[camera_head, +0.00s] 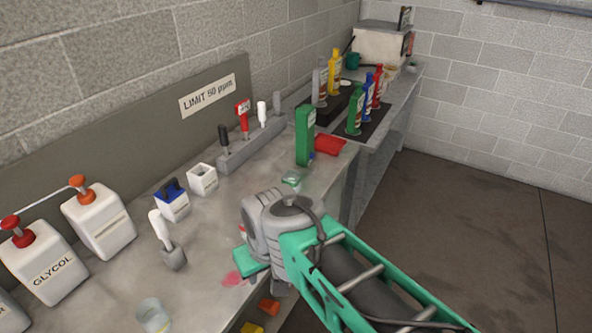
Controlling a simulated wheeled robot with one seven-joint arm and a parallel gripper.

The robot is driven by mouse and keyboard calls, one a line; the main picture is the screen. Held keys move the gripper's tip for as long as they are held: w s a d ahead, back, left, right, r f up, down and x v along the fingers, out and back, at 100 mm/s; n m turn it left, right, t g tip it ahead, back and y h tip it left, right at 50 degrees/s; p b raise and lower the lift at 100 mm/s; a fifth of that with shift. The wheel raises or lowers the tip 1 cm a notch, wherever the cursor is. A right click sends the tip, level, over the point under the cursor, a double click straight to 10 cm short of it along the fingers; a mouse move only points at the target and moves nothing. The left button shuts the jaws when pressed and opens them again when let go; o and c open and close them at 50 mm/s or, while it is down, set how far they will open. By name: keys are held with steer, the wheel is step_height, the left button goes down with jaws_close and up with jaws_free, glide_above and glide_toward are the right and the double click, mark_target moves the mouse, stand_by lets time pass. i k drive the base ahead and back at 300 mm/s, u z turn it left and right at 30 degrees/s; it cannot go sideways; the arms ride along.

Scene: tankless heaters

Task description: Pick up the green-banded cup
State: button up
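A small clear cup with a greenish tint (293,179) stands on the bench just beyond my arm's grey joint. It may be the green-banded cup, but I cannot make out a band. Another clear cup (153,315) stands at the bottom edge of the view, with no green band that I can see. My teal and grey arm reaches in from the lower right over the bench's front edge. My gripper's fingers do not show, so I cannot see whether they hold anything.
White jugs (98,218) and a blue-topped container (172,201) line the bench's left side. A green bottle (305,136) and red tray (329,145) stand beyond my arm. Coloured bottles (355,110) stand farther back. A pink spill (232,278) lies near the front edge. Floor is clear right.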

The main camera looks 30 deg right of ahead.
mark_target(292, 178)
steer(key=u, duration=3.1)
steer(key=k, duration=2)
steer(key=z, duration=0.45)
